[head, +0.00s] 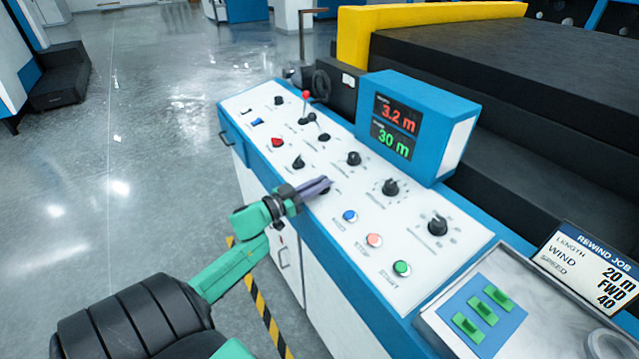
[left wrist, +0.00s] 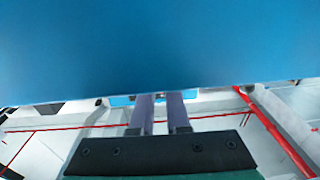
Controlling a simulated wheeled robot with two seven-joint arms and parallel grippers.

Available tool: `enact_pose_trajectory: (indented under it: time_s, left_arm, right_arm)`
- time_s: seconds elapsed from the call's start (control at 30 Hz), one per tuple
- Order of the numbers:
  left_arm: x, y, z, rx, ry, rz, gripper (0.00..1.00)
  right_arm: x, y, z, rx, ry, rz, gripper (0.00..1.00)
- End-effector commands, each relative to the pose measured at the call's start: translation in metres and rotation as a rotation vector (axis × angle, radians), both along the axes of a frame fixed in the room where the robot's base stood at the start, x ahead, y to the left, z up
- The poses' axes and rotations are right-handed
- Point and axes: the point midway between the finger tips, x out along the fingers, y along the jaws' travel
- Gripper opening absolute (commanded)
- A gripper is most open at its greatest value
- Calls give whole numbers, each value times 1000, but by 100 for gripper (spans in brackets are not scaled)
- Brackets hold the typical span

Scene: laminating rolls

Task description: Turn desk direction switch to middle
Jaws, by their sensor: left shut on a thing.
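The white-topped control desk (head: 330,240) carries several black knobs, a red-tipped lever and coloured buttons. My left gripper (head: 325,184) reaches in over the desk's near edge, with its purple-grey fingers shut on a small dark switch (head: 325,192). This is apparently the direction switch; its label is too small to read, and the fingers mostly cover it, so its setting is hidden. In the left wrist view, the two fingers (left wrist: 160,108) point at a large blue surface (left wrist: 160,45), and the switch does not show clearly. My right gripper is not in view.
A black knob (head: 298,162) and a red switch (head: 277,143) lie close by. Blue (head: 350,216), pink-red (head: 374,240) and green (head: 402,268) buttons sit to the right. A display box (head: 455,135) stands behind; a tray (head: 440,325) is at the lower right.

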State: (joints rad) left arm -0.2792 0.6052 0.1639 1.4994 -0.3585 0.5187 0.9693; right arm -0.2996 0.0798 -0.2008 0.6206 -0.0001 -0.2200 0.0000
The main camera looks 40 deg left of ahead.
Motion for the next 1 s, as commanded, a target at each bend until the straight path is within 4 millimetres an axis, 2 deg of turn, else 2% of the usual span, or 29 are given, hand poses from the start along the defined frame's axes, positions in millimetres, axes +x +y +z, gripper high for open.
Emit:
enact_pose_trajectory:
  time_s: [0.57, 0.6, 0.63, 0.67, 1.0]
  left_arm:
    - [0, -1, -1, 7, 0, -41, 0]
    - [0, -1, -1, 7, 0, -41, 25]
    - [0, -1, -1, 7, 0, -42, 37]
    - [0, -1, -1, 7, 0, -41, 44]
    - [-1, 0, -1, 6, 0, -40, 44]
  right_arm:
    - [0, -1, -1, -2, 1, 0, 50]
    - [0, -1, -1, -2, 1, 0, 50]
    - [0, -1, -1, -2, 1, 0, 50]
    - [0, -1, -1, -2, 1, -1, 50]
    - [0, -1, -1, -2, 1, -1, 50]
